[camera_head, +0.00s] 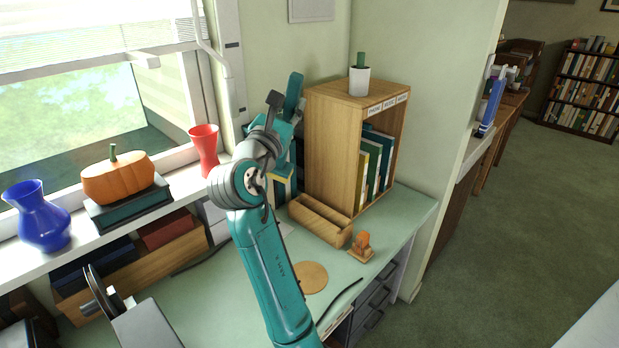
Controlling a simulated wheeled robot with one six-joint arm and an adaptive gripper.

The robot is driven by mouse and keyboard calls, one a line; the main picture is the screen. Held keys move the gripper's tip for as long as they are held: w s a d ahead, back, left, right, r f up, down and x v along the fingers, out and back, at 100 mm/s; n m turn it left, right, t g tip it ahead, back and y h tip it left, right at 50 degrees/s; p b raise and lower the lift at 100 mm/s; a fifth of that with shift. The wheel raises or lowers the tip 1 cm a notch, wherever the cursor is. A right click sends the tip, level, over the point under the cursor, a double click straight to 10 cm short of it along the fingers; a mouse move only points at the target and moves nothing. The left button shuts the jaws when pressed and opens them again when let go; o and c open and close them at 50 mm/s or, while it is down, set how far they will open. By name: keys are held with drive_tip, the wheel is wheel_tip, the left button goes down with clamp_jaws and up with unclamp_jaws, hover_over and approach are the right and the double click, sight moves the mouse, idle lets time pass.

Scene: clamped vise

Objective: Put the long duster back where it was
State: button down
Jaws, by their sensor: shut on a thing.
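My arm reaches up from the bottom middle and bends at a grey joint. Its far end is folded in front of the window corner and the wooden bookcase (331,135). I cannot make out the fingertips of my gripper, which are hidden by or blended with the teal and dark grey parts there. I cannot pick out the long duster with certainty, nor what the gripper holds. A dark thin curved strip (340,301) lies at the front right of the desk (402,215); I cannot tell what it is.
A wooden trough (321,225) and a small orange-topped figure (362,243) stand by the bookcase. A cactus pot (359,80) tops it. A blue vase (37,222), a pumpkin (120,180) and a red vase (205,148) line the sill. A grey object (147,325) stands front left.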

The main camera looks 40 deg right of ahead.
drive_tip(key=s+f+n+g+y, duration=0.1)
drive_tip(key=s+f, duration=0.2)
drive_tip(key=f, duration=1.2)
drive_tip(key=s+f+n+y, duration=0.1)
drive_tip(key=s+f, duration=0.2)
drive_tip(key=f, duration=1.2)
drive_tip(key=shift+a+n+g, duration=0.35)
drive_tip(key=shift+n+g, duration=0.05)
drive_tip(key=c, duration=0.9)
unclamp_jaws()
drive_tip(key=shift+c, duration=0.2)
